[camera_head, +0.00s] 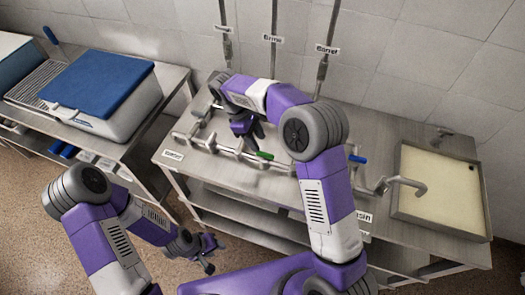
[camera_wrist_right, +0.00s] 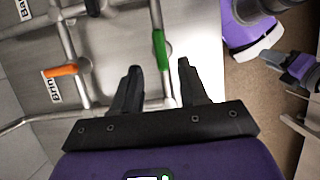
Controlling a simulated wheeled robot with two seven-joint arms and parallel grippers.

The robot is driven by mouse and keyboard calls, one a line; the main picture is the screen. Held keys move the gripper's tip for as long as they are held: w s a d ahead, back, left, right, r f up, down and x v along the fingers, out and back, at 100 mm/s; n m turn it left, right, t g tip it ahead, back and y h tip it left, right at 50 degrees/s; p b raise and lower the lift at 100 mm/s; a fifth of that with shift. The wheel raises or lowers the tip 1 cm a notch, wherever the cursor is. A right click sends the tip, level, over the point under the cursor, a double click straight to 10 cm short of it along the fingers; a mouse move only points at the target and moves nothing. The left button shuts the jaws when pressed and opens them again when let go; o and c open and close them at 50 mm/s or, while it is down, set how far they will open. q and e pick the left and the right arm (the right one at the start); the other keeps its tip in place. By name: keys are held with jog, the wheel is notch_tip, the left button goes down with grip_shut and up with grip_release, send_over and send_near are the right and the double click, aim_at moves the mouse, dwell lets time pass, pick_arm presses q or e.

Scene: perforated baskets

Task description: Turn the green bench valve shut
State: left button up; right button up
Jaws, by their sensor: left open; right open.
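The green valve handle (camera_head: 264,155) sits on the metal pipework of the bench, in the middle of the head view. In the right wrist view the green handle (camera_wrist_right: 160,50) runs lengthwise, its near end lined up between my fingertips. My right gripper (camera_wrist_right: 159,68) is open and empty, close to the handle; I cannot tell the exact gap in depth. In the head view my right gripper (camera_head: 250,136) points down just behind and left of the handle. My left gripper (camera_head: 212,255) is open and empty, low in front of the bench.
An orange handle (camera_wrist_right: 62,71) sits on a parallel pipe. A blue handle (camera_head: 357,159) is further right on the bench (camera_head: 385,140). A tray-like basin (camera_head: 440,190) stands at the right end. A blue-lidded box (camera_head: 98,84) is on the left table. Pipes crowd the bench top.

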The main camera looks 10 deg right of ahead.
aim_at(265, 154)
jog(key=b+x, duration=0.1)
jog(key=x, duration=0.5)
jog(key=shift+s+d, duration=0.15)
jog(key=shift+c, duration=0.2)
grip_shut()
